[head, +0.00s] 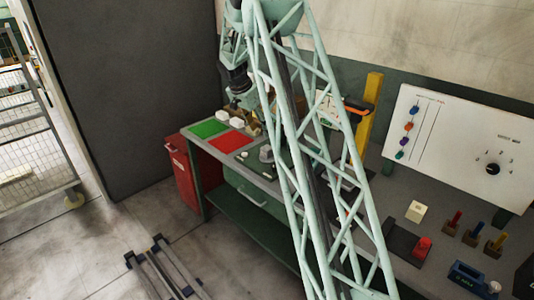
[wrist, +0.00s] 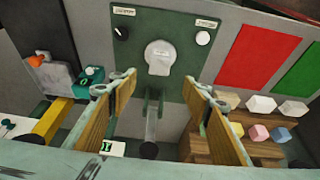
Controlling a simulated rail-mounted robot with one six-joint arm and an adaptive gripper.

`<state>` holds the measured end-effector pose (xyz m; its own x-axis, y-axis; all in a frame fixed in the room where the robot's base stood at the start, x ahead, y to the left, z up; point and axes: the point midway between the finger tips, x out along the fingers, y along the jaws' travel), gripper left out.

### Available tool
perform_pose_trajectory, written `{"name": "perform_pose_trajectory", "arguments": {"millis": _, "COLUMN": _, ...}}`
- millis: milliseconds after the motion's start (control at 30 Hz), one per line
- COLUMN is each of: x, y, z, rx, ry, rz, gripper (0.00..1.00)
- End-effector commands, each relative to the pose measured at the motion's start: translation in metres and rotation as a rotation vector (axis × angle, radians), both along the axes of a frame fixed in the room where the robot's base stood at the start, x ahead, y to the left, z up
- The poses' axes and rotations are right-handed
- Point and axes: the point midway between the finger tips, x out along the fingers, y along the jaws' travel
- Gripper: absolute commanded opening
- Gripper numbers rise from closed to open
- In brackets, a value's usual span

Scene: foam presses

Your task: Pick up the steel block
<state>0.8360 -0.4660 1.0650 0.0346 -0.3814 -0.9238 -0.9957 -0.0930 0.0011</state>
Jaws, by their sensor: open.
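My gripper (wrist: 160,80) is open in the wrist view, its two yellow-padded fingers apart with nothing between the pads. Beyond the fingers is a green panel (wrist: 130,50) with a pale rounded grey-white piece (wrist: 160,58) at its middle. Below that piece, a grey post-like part (wrist: 152,124) shows between the fingers. I cannot tell surely which thing is the steel block. In the head view, my gripper (head: 240,98) is small and dark, above the far end of the bench, beside small pale blocks (head: 222,116). My lattice arm hides part of the bench.
A red mat (wrist: 257,57) and a green mat (wrist: 299,80) lie right of the panel. Several pale and coloured blocks (wrist: 260,104) sit on a wooden rack beside the right finger. In the head view, a cream block (head: 416,211) and coloured stands (head: 473,234) occupy the bench's near end.

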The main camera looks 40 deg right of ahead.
Motion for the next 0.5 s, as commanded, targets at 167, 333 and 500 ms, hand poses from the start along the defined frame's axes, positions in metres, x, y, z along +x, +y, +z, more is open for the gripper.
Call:
{"name": "perform_pose_trajectory", "arguments": {"millis": 167, "x": 0.0, "y": -0.006, "z": -0.015, "rx": 0.001, "ry": 0.003, "rz": -0.001, "gripper": 0.44}}
{"name": "perform_pose_trajectory", "arguments": {"millis": 333, "x": 0.0, "y": -0.014, "z": -0.034, "rx": 0.0, "ry": 0.002, "rz": -0.001, "gripper": 0.44}}
{"name": "perform_pose_trajectory", "arguments": {"millis": 500, "x": 0.001, "y": -0.022, "z": -0.054, "rx": 0.001, "ry": 0.002, "rz": -0.001, "gripper": 0.44}}
